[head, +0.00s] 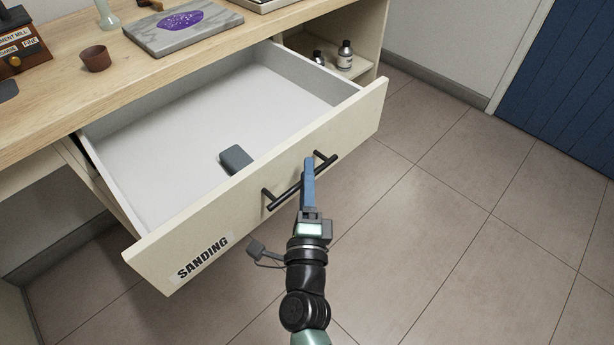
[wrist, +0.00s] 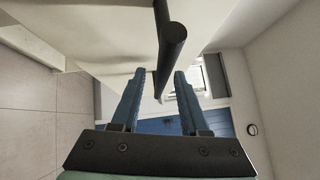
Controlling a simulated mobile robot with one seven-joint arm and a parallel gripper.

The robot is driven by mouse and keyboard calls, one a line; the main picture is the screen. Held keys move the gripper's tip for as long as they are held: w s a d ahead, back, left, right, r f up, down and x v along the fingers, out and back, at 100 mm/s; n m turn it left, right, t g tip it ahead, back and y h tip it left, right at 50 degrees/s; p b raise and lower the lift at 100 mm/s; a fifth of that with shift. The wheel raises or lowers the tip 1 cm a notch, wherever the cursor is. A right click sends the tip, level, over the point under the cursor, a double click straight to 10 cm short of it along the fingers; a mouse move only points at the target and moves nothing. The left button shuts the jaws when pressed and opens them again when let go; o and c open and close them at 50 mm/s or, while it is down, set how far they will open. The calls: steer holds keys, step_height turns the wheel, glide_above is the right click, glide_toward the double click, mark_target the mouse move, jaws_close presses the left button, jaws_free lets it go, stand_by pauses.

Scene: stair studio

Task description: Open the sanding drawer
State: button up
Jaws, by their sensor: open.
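The sanding drawer (head: 200,245) is pulled well out from the wooden bench, with its "SANDING" label on the front at lower left. A black bar handle (head: 283,195) is fixed across the middle of its front. A grey block (head: 235,159) lies inside the drawer, near the front. My gripper (head: 308,168) is at the right half of the handle. In the wrist view my gripper (wrist: 159,82) has its two blue fingers apart, with the black handle (wrist: 170,50) running between and beyond them. I see no clear contact between fingers and bar.
The bench top (head: 60,105) holds a small brown pot (head: 96,58) and a marble slab with a purple patch (head: 180,25). Small bottles (head: 345,55) stand on an open shelf right of the drawer. The tiled floor (head: 440,220) at right is clear, up to a blue door (head: 570,85).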

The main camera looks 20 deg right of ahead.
steer(key=v, duration=1.3)
steer(key=shift+b, duration=0.35)
steer(key=shift+d, duration=0.1)
steer(key=w+a+r+n+t+y, duration=0.25)
steer(key=r+n, duration=0.25)
steer(key=r, duration=0.5)
steer(key=w+a+r+n+t+y, duration=0.25)
steer(key=w+a+r+n, duration=0.2)
steer(key=r, duration=0.55)
steer(key=w+a+r+n+t+y, duration=0.25)
steer(key=r+n, duration=0.35)
steer(key=r, duration=0.3)
steer(key=s+a+r+n+t+y, duration=0.1)
steer(key=s+r+n, duration=0.4)
steer(key=r, duration=0.7)
steer(key=s+a+r+n+t, duration=0.15)
steer(key=s+r+n, duration=0.25)
steer(key=r, duration=0.7)
step_height(320, 180, up, 23)
steer(key=p, duration=2.3)
steer(key=shift+w, duration=0.3)
